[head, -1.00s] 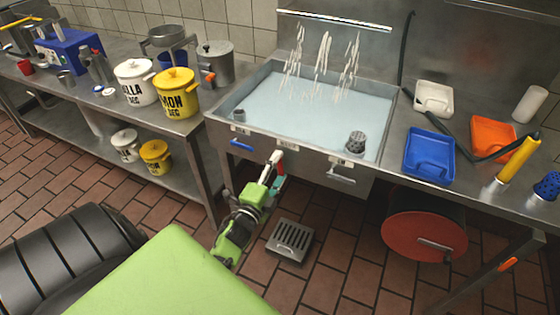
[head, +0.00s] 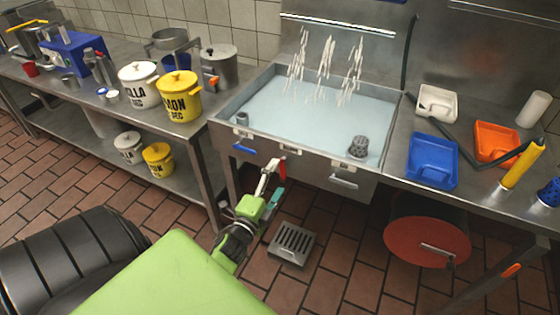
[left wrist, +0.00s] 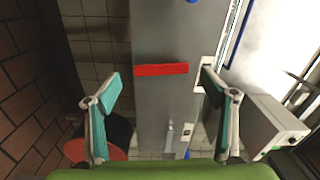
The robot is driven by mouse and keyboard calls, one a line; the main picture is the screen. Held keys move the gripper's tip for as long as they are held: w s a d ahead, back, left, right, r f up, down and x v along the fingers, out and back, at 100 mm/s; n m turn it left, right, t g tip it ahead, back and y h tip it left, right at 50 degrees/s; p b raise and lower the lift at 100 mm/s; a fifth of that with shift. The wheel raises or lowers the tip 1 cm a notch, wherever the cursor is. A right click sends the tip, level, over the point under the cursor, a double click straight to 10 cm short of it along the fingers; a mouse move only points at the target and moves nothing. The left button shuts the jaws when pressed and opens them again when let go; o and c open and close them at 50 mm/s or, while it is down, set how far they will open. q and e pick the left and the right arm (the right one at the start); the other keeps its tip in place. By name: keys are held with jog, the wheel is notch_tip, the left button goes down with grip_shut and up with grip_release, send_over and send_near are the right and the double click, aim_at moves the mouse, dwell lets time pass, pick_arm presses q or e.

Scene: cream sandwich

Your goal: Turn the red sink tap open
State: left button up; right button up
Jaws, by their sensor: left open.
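The red tap handle (head: 283,170) is on the front panel of the sink (head: 305,169), below its rim. In the left wrist view it is a red bar (left wrist: 160,69) lying across the grey panel. My left gripper (head: 274,182) is at the handle, its fingers towards the sink front. The left wrist view shows its two teal-padded fingers (left wrist: 160,80) wide apart and empty. The red bar lies between them in the picture, with a gap on both sides; I cannot tell the depth. My right gripper is not in view.
A blue handle (head: 245,147) and a pale handle (head: 343,182) flank the red one. Whitish streams (head: 325,65) hang over the liquid-filled basin. A red round-ended drum (head: 425,240) is under the right counter. A floor grate (head: 292,242) lies below the sink.

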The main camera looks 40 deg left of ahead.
pick_arm(q)
jog(key=v, duration=0.9)
